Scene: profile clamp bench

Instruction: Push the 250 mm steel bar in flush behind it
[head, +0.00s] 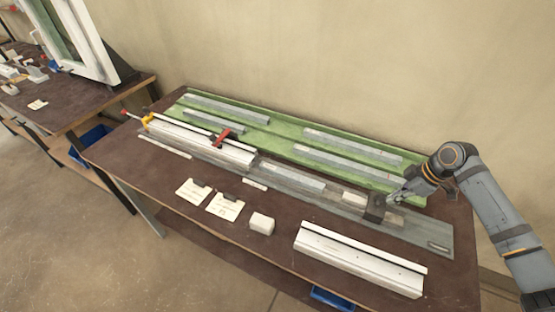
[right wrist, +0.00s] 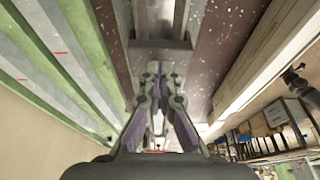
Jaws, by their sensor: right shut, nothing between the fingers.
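A grey steel bar (head: 292,178) lies in the long grey jig (head: 425,238) in the head view, in line with the right end of the clamped white profile (head: 200,141). I cannot tell whether its end touches or enters the profile. A pale block (head: 353,199) and a dark upright block (head: 375,207) stand in the same line to its right. My right gripper (head: 393,198) is just right of the dark block. In the right wrist view the gripper (right wrist: 160,72) is shut and empty, its tips close to a grey block (right wrist: 160,46); contact is unclear. My left gripper is not seen.
A green rack (head: 280,140) with several grey bars runs along the back. A red clamp (head: 221,137) sits over the profile. A loose white profile (head: 360,260), a small white block (head: 262,223) and paper cards (head: 224,207) lie in front. Bare brown bench lies between them.

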